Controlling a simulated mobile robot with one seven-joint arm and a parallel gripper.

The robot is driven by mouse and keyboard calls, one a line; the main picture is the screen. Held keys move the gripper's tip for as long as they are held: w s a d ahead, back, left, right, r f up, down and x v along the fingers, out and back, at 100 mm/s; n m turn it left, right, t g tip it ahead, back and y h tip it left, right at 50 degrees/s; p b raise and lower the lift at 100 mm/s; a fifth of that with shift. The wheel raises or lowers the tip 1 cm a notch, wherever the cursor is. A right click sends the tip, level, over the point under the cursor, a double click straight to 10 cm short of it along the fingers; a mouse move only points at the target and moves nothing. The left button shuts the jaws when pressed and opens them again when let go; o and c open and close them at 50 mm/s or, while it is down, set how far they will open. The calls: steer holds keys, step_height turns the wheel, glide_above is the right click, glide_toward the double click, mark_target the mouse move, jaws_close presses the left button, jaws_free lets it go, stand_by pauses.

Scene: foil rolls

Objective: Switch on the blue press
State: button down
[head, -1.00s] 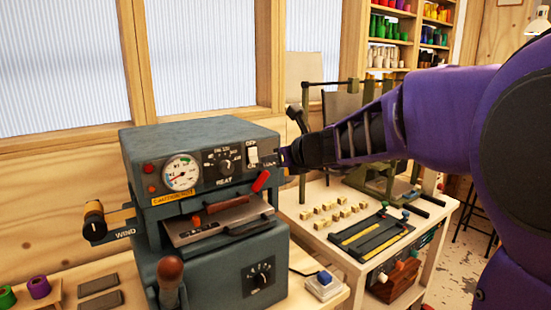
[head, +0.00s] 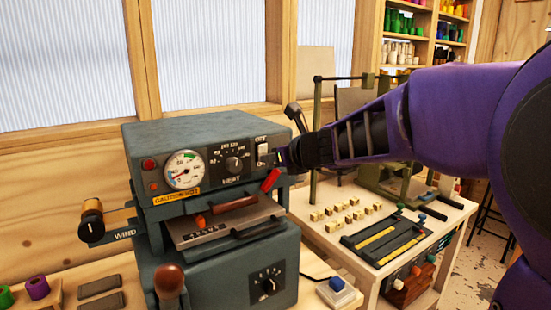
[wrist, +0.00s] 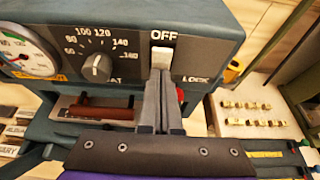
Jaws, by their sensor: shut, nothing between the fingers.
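The blue-grey press (head: 200,140) stands on the bench at left, with a gauge, a heat dial (head: 234,163) and a white rocker switch (head: 263,152) on its front panel. The switch shows close up in the wrist view (wrist: 162,55), with OFF printed above it. My gripper (wrist: 161,78) is shut and empty, its fingertips at the lower part of the switch; I cannot tell whether they touch. The fingers hide the label below. In the head view my gripper (head: 280,157) reaches the panel from the right.
A red-tipped lever (head: 270,180) sits just below the switch. A winding knob (head: 91,220) juts out at the left. A blue button box (head: 338,291) lies at the front right. A second bench with small wooden blocks (head: 345,214) and a green frame stands to the right.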

steer(key=shift+w+f, duration=0.1)
steer(key=shift+a+r+p, duration=0.1)
steer(key=shift+r+p, duration=0.8)
steer(key=shift+r, duration=0.05)
steer(key=shift+r, duration=0.1)
